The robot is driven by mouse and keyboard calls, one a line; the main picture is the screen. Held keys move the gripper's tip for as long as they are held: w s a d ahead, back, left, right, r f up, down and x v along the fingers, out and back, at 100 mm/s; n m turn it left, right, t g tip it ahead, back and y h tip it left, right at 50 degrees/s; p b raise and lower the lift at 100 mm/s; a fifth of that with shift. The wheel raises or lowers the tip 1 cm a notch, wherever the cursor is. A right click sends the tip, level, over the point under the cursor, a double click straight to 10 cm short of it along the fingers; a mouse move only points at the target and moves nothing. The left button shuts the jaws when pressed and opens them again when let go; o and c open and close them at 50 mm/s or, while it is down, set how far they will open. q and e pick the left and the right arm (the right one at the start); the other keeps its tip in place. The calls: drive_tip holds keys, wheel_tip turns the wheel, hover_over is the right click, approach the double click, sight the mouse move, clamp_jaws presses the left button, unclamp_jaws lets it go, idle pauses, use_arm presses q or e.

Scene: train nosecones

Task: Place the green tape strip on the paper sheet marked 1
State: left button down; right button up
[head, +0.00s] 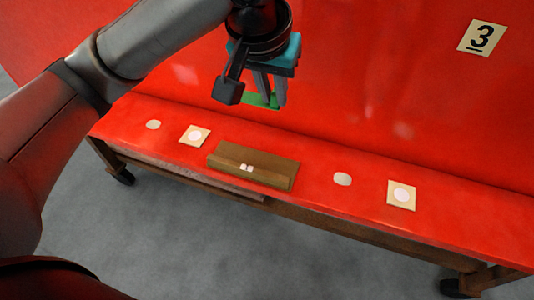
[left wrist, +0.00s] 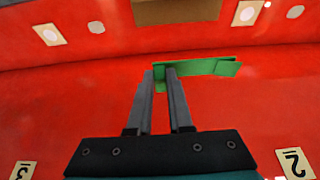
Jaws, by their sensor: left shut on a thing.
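My left gripper (head: 270,104) hangs in front of the red surface at the top middle of the head view. It is shut on the green tape strip (head: 250,99), which is partly hidden by the fingers and a dark part of my gripper. In the left wrist view the strip (left wrist: 212,67) lies across the fingertips of my left gripper (left wrist: 163,72) and sticks out mostly to the right. No paper sheet marked 1 shows in either view. My right gripper is not in view.
A sheet marked 3 (head: 481,37) is on the red surface; a sheet marked 2 (left wrist: 295,163) shows in the wrist view. A brown block (head: 225,152) sits on the red ledge between pale discs (head: 342,179) and beige squares (head: 195,143).

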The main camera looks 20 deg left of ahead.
use_arm(q)
wheel_tip(320, 180, down, 13)
drive_tip(key=b, duration=0.2)
drive_tip(key=shift+s+r+b, duration=0.15)
drive_tip(key=shift+b, duration=0.15)
drive_tip(key=shift+f, duration=0.5)
wheel_tip(320, 180, down, 4)
drive_tip(key=shift+f+b, duration=0.1)
drive_tip(key=shift+b, duration=0.45)
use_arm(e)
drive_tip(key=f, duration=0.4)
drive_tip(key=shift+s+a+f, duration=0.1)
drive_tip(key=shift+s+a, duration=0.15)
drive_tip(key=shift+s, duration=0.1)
use_arm(q)
drive_tip(key=c, duration=0.8)
unclamp_jaws()
drive_tip(key=shift+c, duration=0.2)
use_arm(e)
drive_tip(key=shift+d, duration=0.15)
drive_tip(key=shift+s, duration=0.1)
